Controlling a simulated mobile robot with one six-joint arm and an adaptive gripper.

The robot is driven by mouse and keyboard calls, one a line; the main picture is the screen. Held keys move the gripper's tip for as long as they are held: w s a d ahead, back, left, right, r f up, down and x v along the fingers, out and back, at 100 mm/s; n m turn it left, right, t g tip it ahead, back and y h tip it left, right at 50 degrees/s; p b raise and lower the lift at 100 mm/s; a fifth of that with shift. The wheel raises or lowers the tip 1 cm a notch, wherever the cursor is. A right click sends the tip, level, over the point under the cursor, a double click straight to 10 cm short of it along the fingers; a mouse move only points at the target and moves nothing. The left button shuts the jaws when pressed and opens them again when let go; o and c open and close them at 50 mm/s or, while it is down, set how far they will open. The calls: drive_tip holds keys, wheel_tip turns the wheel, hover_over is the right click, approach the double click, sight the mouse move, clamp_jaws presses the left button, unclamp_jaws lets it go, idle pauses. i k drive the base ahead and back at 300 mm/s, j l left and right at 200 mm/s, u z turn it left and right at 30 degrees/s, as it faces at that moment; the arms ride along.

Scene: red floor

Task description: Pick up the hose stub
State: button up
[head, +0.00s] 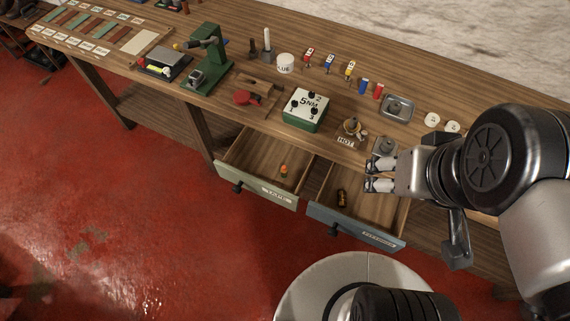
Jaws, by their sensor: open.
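A short dark piece with brass-coloured marks (341,198), which looks like the hose stub, lies in the open drawer with the blue-grey front (357,227). It is small in the head view, so I cannot be sure of its identity. My gripper (368,176) reaches in from the right, its fingers pointing left. It is open and empty, above the right part of that drawer, to the right of the dark piece and apart from it. My gripper and arm hide part of the drawer's right side.
An open drawer with a pale green front (258,187) is on the left, holding a small orange and green item (284,171). The workbench (225,120) above carries a green box (305,110), a burner-like item on a HOT plate (351,130) and a metal tray (398,107).

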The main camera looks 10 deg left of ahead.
sight(284, 170)
drive_tip(key=i+j+z, duration=0.15)
drive_tip(key=j+z, duration=0.2)
drive_tip(key=j, duration=0.8)
drive_tip(key=j+z, duration=0.3)
drive_tip(key=j, duration=0.85)
